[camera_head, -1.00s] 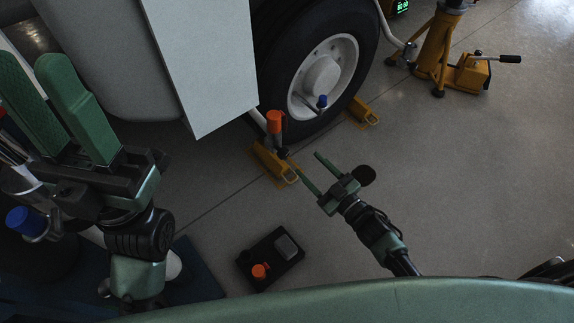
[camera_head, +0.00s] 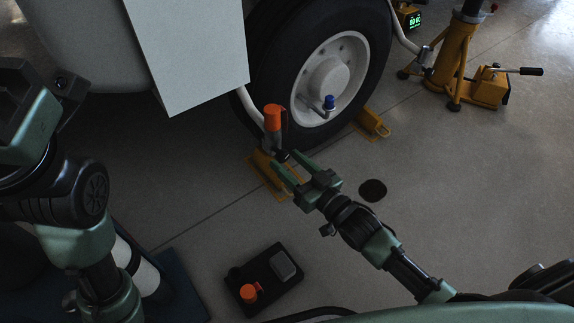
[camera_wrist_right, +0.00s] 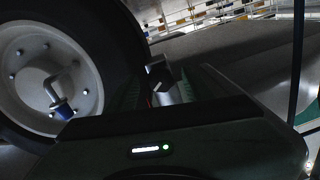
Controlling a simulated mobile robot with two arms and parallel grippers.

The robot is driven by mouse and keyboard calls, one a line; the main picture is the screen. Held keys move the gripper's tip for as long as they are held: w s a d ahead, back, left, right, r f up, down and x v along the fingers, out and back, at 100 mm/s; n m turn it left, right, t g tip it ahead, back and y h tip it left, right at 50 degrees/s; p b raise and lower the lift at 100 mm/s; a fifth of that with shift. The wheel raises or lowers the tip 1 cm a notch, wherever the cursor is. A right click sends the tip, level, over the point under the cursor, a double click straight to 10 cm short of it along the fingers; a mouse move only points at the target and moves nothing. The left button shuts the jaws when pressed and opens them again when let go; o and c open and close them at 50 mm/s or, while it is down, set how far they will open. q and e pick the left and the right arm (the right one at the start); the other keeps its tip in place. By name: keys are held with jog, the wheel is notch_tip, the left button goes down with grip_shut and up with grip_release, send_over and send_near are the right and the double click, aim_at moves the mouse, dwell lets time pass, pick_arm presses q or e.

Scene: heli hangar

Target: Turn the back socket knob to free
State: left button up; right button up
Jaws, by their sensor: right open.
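My right gripper (camera_head: 290,162) is open. Its green fingertips are close to a small dark knob-like part (camera_head: 282,155) at the foot of an orange-capped upright fitting (camera_head: 272,117) beside the wheel. In the right wrist view a dark-tipped silvery part (camera_wrist_right: 161,80) shows between the fingers; contact cannot be told. A second fitting with a blue cap (camera_head: 329,102) juts from the wheel hub; it also shows in the right wrist view (camera_wrist_right: 62,108). I cannot tell which is the back socket knob. My left arm is at the left edge; its fingers are not visible.
The large black tyre (camera_head: 375,60) stands between yellow chocks (camera_head: 372,123). A white panel (camera_head: 188,55) hangs over the left. A black box with an orange knob (camera_head: 250,291) lies on the floor. A yellow jack (camera_head: 452,60) stands at the back right.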

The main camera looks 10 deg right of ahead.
jog(key=shift+w+a, duration=0.2)
jog(key=shift+w, duration=0.25)
grip_shut()
jog(key=shift+r, duration=0.1)
